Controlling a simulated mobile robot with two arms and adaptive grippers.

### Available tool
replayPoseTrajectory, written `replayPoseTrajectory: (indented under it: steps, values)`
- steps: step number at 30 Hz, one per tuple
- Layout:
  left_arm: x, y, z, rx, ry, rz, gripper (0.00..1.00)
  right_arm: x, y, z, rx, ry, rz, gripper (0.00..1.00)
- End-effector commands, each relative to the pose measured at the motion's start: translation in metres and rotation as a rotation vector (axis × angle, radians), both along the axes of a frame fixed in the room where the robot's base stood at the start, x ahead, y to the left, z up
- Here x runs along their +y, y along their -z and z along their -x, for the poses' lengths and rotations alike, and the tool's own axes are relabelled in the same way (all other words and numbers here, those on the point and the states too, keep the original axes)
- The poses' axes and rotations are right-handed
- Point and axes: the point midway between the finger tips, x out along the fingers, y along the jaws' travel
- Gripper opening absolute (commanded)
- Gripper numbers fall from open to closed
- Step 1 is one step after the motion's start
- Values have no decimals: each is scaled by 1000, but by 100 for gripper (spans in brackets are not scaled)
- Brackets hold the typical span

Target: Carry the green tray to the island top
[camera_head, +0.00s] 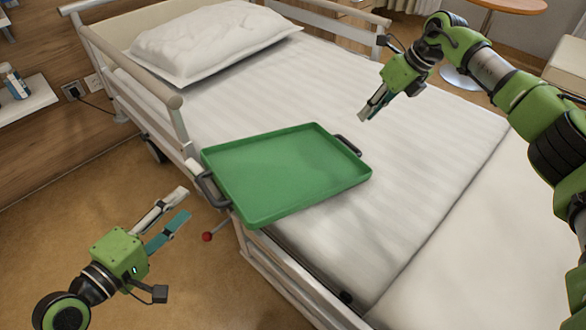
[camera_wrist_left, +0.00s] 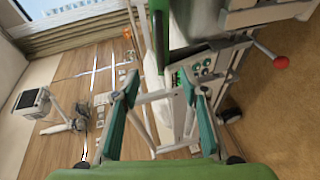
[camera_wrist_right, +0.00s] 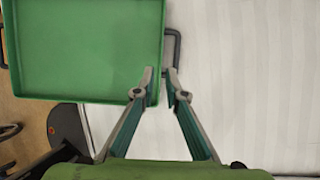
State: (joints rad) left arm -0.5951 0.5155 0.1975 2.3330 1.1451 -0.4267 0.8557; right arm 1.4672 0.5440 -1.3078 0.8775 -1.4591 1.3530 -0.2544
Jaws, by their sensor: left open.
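The green tray (camera_head: 285,170) lies flat and empty on the bed, its near-left edge reaching the bed's side. It has a dark handle at its left end (camera_head: 213,190) and another at its right end (camera_head: 348,145). My left gripper (camera_head: 182,205) is open and empty, left of the left handle and apart from it. My right gripper (camera_head: 368,112) is above the bed, beyond the right handle. In the right wrist view its fingers (camera_wrist_right: 161,72) are parted and empty, with the tray (camera_wrist_right: 85,50) and its handle (camera_wrist_right: 175,48) beyond them.
The bed (camera_head: 440,140) has a white pillow (camera_head: 212,40) at its head and side rails (camera_head: 130,75). A red knob (camera_head: 208,237) sticks out at the bed's side below the tray. A shelf (camera_head: 25,100) is on the left wall. A round wooden table (camera_head: 510,6) stands at the far right. No island top is identifiable.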

Motion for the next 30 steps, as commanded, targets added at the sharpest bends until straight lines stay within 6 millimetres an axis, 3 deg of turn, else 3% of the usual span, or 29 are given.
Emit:
replayPoseTrajectory:
  steps: [2, 17, 23, 30]
  values:
    - [0, 7, 0, 0, 0, 0, 40, 0, 7, 0, -1, 1, 0, 12]
    - [-2, 7, -4, -2, -1, -1, 40, 2, 11, -1, 0, 0, 0, 12]
    - [-11, 10, -23, -5, -1, 2, 40, 11, 30, -5, 1, -1, 0, 12]
    - [-28, 18, -58, -3, -1, 3, 40, 26, 66, -13, 3, 0, -1, 12]
